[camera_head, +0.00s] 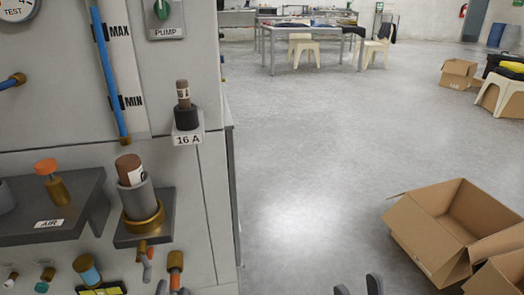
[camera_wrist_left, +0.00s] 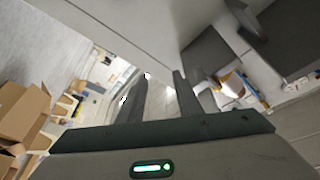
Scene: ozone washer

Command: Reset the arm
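My left gripper (camera_head: 172,290) shows only as two grey fingertips at the bottom edge of the head view, in front of the grey machine panel. In the left wrist view the left gripper (camera_wrist_left: 160,82) has its two dark fingers apart with nothing between them. My right gripper (camera_head: 358,286) shows as two dark fingertips at the bottom edge of the head view, over the bare floor. Its fingertips are apart and nothing shows between them. The rest of both arms is out of the head view.
The grey machine panel (camera_head: 215,170) fills the left, with an AIR shelf (camera_head: 78,225), a brown-capped holder (camera_head: 140,205) and a 16 A fuse (camera_head: 185,105) sticking out. Open cardboard boxes (camera_head: 455,225) stand at right. The floor (camera_head: 310,180) between is clear.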

